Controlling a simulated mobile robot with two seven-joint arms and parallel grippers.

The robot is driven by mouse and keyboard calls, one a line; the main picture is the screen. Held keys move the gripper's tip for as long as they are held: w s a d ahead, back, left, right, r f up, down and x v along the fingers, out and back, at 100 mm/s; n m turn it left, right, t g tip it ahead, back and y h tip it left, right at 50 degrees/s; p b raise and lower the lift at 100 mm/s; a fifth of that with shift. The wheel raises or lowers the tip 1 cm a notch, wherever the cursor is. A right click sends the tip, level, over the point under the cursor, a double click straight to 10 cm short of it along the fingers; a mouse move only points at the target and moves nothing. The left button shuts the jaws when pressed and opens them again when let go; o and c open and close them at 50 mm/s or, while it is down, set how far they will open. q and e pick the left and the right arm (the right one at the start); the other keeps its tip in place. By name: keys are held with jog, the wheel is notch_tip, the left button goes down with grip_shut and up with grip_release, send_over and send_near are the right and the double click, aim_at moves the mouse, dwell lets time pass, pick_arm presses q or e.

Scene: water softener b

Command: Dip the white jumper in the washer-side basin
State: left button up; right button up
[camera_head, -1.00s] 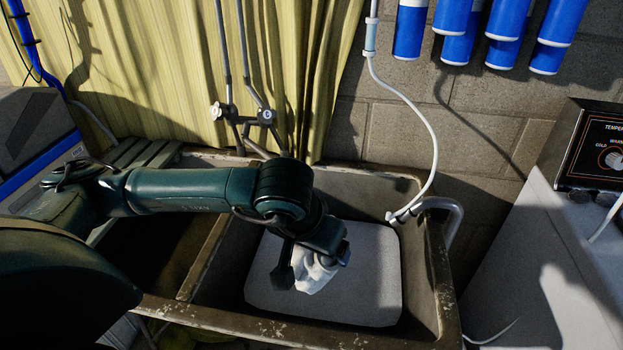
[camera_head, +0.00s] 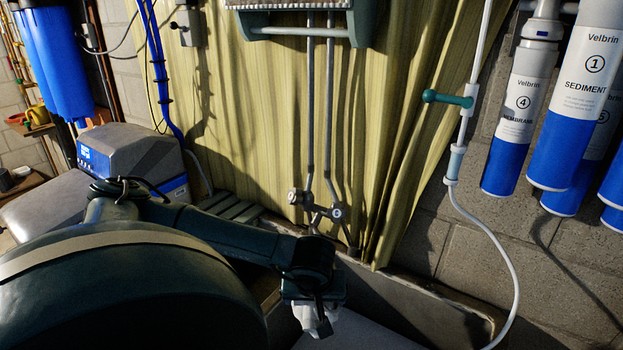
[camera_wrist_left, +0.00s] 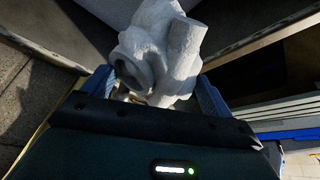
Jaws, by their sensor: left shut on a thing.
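The white jumper (camera_head: 316,318) is a small crumpled white bundle low in the head view. My left gripper (camera_head: 318,296) is shut on it from above. In the left wrist view the jumper (camera_wrist_left: 160,45) bulges out between the two blue fingers of my left gripper (camera_wrist_left: 155,88). The washer-side basin shows only its stone back rim (camera_head: 440,292) and a bit of pale grey surface inside at the bottom edge of the head view. The jumper hangs over this basin; whether it touches the pale surface cannot be told. My right gripper is not in view.
Taps on pipes (camera_head: 318,208) stand behind the basin before a yellow curtain (camera_head: 250,110). A white hose (camera_head: 506,275) hangs at the right, with a green-handled valve (camera_head: 447,98) above. Blue-and-white filter cartridges (camera_head: 515,110) hang on the right wall. A grey-and-blue unit (camera_head: 135,155) stands left.

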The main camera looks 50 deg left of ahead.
pick_arm(q)
jog(key=shift+s+a+r, duration=0.1)
jog(key=shift+a, duration=0.25)
jog(key=shift+f, duration=0.4)
notch_tip(320, 180, down, 31)
jog(key=b, duration=1)
jog(key=shift+r, duration=0.2)
jog(key=shift+f+b, duration=0.15)
jog(key=shift+b, duration=0.15)
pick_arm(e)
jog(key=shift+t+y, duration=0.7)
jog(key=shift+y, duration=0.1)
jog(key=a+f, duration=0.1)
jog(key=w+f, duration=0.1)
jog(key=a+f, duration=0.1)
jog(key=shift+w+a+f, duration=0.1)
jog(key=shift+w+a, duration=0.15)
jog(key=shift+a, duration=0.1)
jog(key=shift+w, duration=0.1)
pick_arm(q)
jog(key=shift+d, duration=0.1)
jog(key=shift+w+d+b, duration=0.25)
jog(key=shift+d+b, duration=0.1)
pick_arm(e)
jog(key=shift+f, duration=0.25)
